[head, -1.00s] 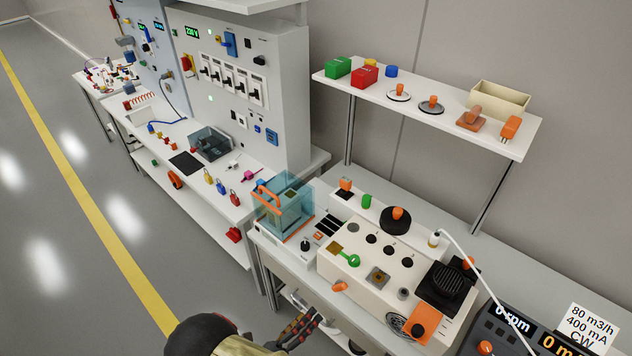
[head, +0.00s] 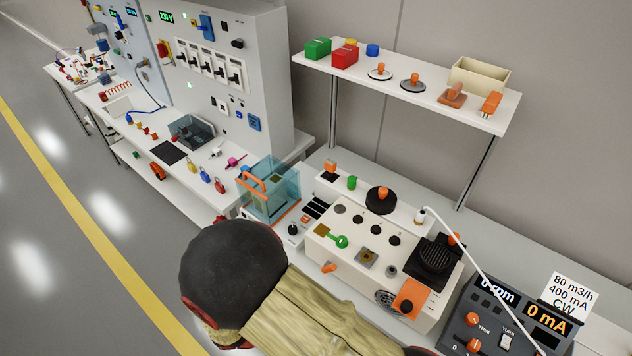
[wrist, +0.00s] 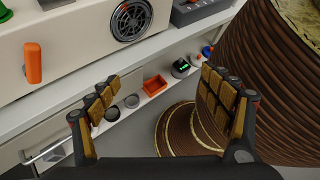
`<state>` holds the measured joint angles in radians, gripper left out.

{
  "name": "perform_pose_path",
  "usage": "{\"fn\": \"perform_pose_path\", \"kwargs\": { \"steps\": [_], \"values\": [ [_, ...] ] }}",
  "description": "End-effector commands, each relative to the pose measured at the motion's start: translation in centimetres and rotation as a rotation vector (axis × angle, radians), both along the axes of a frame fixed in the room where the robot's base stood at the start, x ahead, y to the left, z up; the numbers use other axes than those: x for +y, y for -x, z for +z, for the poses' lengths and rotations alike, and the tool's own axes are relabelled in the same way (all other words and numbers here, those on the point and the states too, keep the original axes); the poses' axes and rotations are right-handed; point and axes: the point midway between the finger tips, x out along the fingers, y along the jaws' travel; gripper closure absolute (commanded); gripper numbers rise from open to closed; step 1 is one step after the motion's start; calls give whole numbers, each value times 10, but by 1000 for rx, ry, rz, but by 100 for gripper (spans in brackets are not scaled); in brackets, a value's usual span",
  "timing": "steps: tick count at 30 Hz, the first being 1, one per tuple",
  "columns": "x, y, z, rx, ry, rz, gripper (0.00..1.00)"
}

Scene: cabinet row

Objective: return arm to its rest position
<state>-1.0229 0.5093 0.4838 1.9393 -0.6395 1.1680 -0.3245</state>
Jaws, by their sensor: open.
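My gripper (wrist: 160,108) is open and empty in the wrist view, with its two padded fingers wide apart. Between and beyond the fingers are a lower shelf and a brown ribbed round shape. In the head view my arm fills the bottom middle, with its dark rounded joint and tan link in front of the bench. The gripper itself does not show in the head view. No object is held.
A cream apparatus (head: 330,238) with an orange handle (wrist: 33,62) stands on the bench close to my arm. A clear blue box (head: 268,190) stands left of it. An orange tray (wrist: 155,85) sits on the lower shelf. Open floor lies left.

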Motion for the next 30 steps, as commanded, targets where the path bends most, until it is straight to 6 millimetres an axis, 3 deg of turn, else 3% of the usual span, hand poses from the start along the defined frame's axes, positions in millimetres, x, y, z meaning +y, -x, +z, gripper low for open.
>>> {"fn": "perform_pose_path", "kwargs": {
  "steps": [8,17,23,30],
  "values": [
    [-6,7,65,-218,-342,-491,20],
    [-20,2,135,-441,-659,-953,20],
    [-40,-3,183,-587,-857,-1202,20],
    [-77,-4,241,-779,-1079,-1405,20]
  ]
}}
